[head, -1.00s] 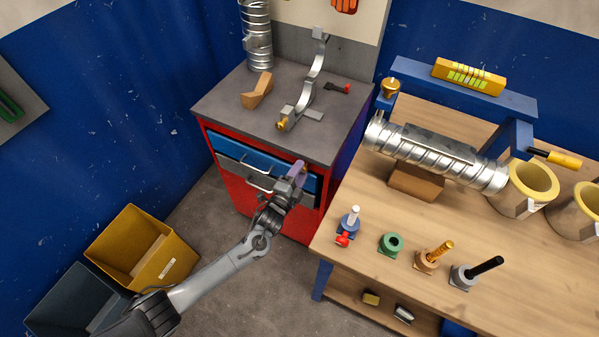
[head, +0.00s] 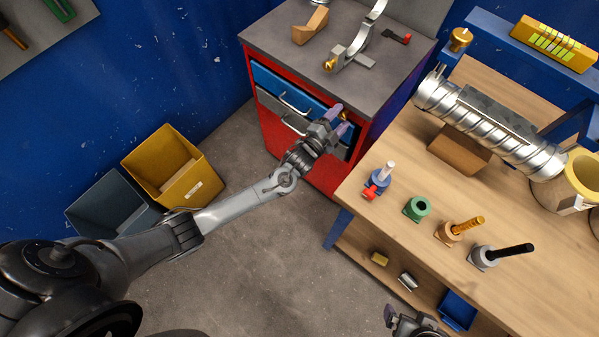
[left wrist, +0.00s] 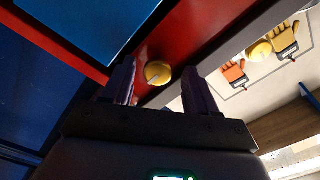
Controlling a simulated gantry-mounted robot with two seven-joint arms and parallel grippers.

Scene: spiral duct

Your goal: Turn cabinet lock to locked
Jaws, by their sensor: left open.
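The red cabinet (head: 277,140) has a blue drawer front and a dark worktop. A round brass lock (left wrist: 158,73) sits on its red front frame in the left wrist view, beside the blue drawer panel (left wrist: 85,22). The lock's turn position is too small to tell. My left gripper (head: 341,120) is at the cabinet's upper right front corner, with its purple fingers apart. In the left wrist view the lock shows between the fingertips; I cannot tell if they touch it. My right gripper (head: 414,322) shows only partly at the bottom edge; its jaws are unclear.
The wooden workbench (head: 400,160) stands to the right, with a spiral duct (head: 490,125) and several tools on it. A curved metal bracket (head: 352,52) lies on the cabinet. Yellow (head: 172,170) and grey (head: 110,205) bins stand on the floor at left.

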